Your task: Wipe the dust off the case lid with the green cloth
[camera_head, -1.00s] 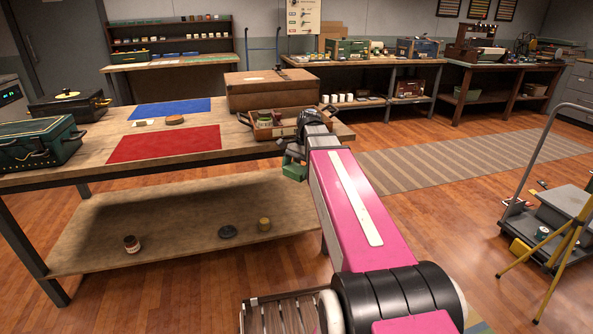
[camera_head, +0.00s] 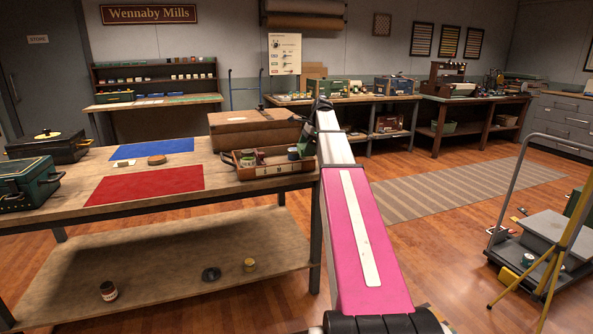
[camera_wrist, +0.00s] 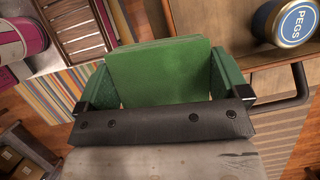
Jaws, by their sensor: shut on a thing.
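My gripper (camera_wrist: 160,75) has green fingers and is shut on the folded green cloth (camera_wrist: 158,72), which sits flat between them in the wrist view. In the head view my gripper (camera_head: 308,128) is above the right end of the workbench, beside the wooden tray, and the cloth cannot be made out clearly. A brown case (camera_head: 252,126) with a flat lid lies shut at the back right of the bench. A dark green case (camera_head: 32,183) and a black case (camera_head: 47,146) stand at the left. I cannot make out dust on any lid.
The wooden tray (camera_head: 270,170) holds several small items. A red mat (camera_head: 150,184), a blue mat (camera_head: 150,148) and a brown round item (camera_head: 157,160) lie on the bench. Right is a trolley (camera_head: 530,265).

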